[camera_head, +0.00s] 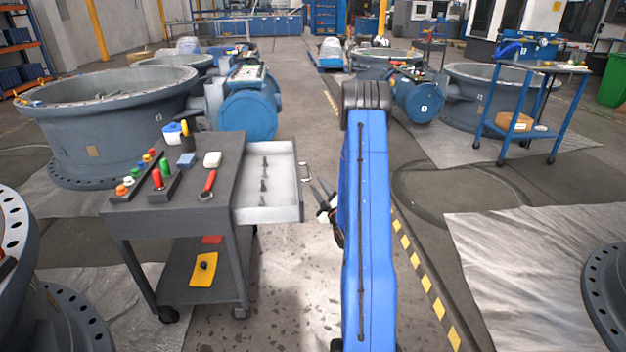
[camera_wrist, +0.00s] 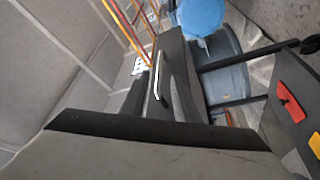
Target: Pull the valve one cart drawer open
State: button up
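The dark grey valve one cart (camera_head: 188,178) stands left of my arm. Its drawer (camera_head: 268,213) is pulled out to the right, with its pale interior showing and several small dark bolts inside. A metal handle (camera_head: 306,172) is on the drawer's outer front; a bright handle also shows in the wrist view (camera_wrist: 156,82). My gripper (camera_head: 317,182) is just right of the handle, apart from it. Its two thin fingers look spread, with nothing between them. My blue arm hides part of the wrist.
Tools and coloured pieces lie on the cart top, including a red-handled tool (camera_head: 208,184). A yellow item (camera_head: 204,270) lies on the lower shelf. Large valve bodies (camera_head: 105,115) stand behind and left. The aisle floor (camera_head: 295,280) in front of the drawer is clear.

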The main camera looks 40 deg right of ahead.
jog(key=v, duration=0.7)
jog(key=shift+s, duration=0.3)
jog(key=shift+a+f, duration=0.1)
